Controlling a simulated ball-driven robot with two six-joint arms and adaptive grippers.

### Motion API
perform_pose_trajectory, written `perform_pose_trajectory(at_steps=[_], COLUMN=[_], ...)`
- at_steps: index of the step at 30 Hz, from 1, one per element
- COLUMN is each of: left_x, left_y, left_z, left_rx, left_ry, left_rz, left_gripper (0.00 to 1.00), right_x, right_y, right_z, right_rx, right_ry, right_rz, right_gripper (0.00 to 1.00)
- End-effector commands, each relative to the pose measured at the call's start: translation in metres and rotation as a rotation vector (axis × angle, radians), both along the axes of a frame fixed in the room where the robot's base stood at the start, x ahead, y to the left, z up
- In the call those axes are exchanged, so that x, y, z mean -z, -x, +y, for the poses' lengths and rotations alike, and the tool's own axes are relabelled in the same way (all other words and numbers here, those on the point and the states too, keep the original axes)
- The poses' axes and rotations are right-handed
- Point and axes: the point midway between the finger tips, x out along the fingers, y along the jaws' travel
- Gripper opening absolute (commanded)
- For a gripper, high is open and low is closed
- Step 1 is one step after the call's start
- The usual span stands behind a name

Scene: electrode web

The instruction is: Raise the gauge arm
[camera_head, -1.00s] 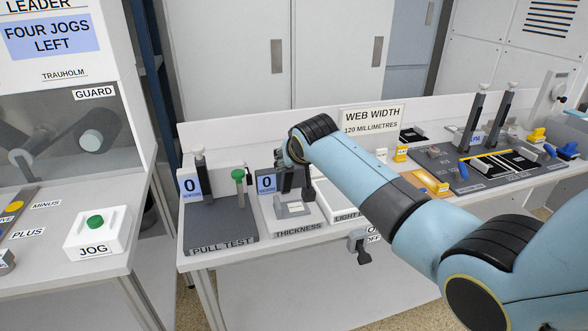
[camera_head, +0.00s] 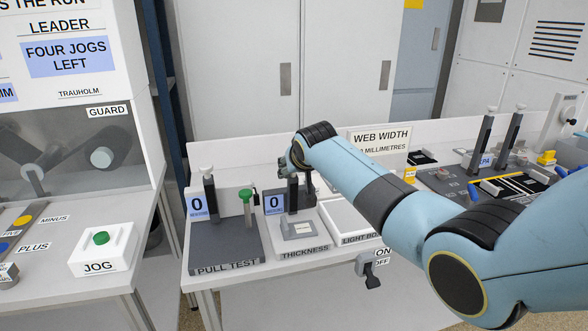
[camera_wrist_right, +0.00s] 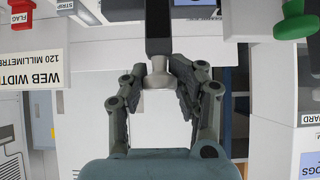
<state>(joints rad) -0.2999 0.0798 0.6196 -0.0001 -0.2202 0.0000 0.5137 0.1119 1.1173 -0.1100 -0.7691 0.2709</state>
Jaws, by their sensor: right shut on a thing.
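The thickness gauge (camera_head: 272,240) stands on the bench with a white plate on top and a display reading 0 (camera_head: 274,202). Its dark upright gauge arm (camera_head: 293,192) rises behind the plate. In the wrist view the dark arm (camera_wrist_right: 159,35) ends in a pale grey knob (camera_wrist_right: 158,100). My right gripper (camera_wrist_right: 158,88) is shut on this knob, one finger on each side. In the head view my right gripper (camera_head: 289,163) is at the top of the gauge arm, partly hidden by my own wrist. My left gripper is not in view.
The pull test stand (camera_head: 225,245) with a green knob (camera_head: 246,194) is close to the left. The light box (camera_head: 350,221) and an ON/OFF switch (camera_head: 369,265) are to the right. A WEB WIDTH sign (camera_head: 381,141) stands behind my forearm. The JOG button (camera_head: 101,238) is on the left table.

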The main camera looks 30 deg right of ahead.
Motion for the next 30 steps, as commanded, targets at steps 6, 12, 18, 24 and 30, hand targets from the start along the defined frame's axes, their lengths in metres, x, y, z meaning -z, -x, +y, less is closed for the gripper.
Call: perform_pose_trajectory(at_steps=[6,12,18,24,30], left_x=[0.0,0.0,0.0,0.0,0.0], left_y=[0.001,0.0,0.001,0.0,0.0], left_z=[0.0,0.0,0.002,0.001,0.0], left_rx=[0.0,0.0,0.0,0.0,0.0], left_ry=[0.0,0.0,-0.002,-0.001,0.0], left_rz=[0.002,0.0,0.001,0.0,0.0], left_gripper=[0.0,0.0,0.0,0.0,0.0], right_x=[-0.011,-0.006,-0.006,-0.018,-0.043], right_y=[-0.005,-0.003,-0.001,0.014,0.044], right_z=[-0.003,-0.002,-0.001,0.003,0.01], right_rx=[-0.002,-0.001,-0.001,-0.001,-0.001], right_ry=[0.011,0.006,0.004,0.004,0.005], right_rz=[-0.022,-0.014,-0.011,-0.011,-0.013], right_gripper=[0.43,0.54,0.54,0.54,0.54])
